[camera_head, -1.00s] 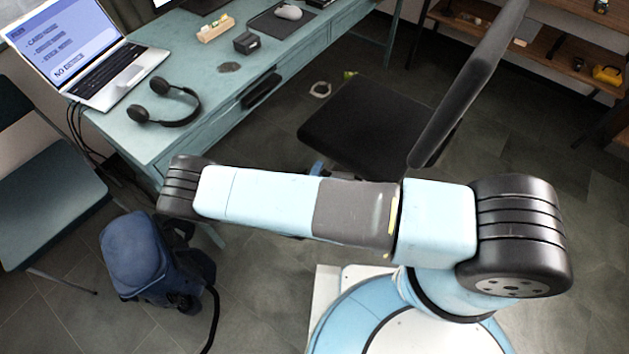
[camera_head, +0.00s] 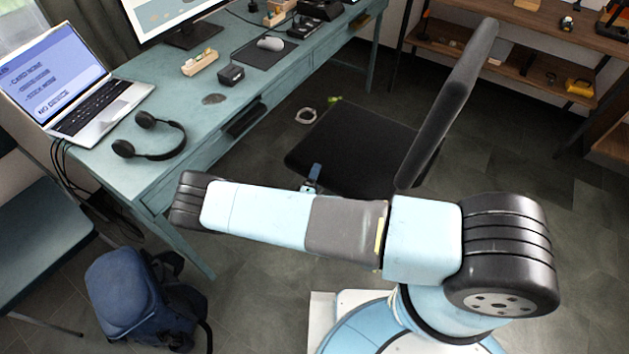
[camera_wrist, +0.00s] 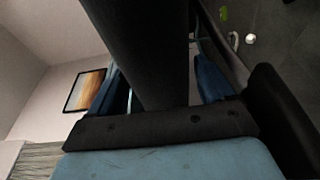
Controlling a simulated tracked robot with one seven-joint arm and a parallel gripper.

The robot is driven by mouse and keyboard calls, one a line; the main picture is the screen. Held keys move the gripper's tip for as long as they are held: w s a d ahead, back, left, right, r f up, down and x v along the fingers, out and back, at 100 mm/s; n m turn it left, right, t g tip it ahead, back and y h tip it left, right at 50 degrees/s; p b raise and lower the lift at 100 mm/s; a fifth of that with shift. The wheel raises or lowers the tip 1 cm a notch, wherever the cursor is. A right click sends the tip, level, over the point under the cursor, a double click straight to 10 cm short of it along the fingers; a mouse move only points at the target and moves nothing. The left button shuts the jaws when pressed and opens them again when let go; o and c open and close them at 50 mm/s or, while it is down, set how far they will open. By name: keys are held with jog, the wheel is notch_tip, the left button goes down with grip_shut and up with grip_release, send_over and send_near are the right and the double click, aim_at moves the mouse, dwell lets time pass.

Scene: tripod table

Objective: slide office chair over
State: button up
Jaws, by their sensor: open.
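The black office chair (camera_head: 350,148) stands beside the long side of the teal desk. Its flat seat faces up and its tall backrest (camera_head: 452,105) leans on the right. My gripper (camera_head: 313,177) is at the near edge of the seat, and one blue finger shows there. In the wrist view my gripper (camera_wrist: 162,75) is open. Its blue fingers lie on either side of a broad dark slab, which looks like the chair's seat (camera_wrist: 150,35). Whether a finger touches it I cannot tell. The chair's base is hidden under the seat and my arm.
The teal desk (camera_head: 182,150) holds a laptop (camera_head: 75,85), headphones (camera_head: 150,140) and a monitor. A blue backpack (camera_head: 140,295) lies on the floor at lower left. A white ring (camera_head: 305,115) lies beyond the seat. A wooden shelf (camera_head: 500,68) stands at the back right. The floor right of the chair is clear.

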jog(key=shift+c, duration=0.2)
grip_shut()
dwell(0.6)
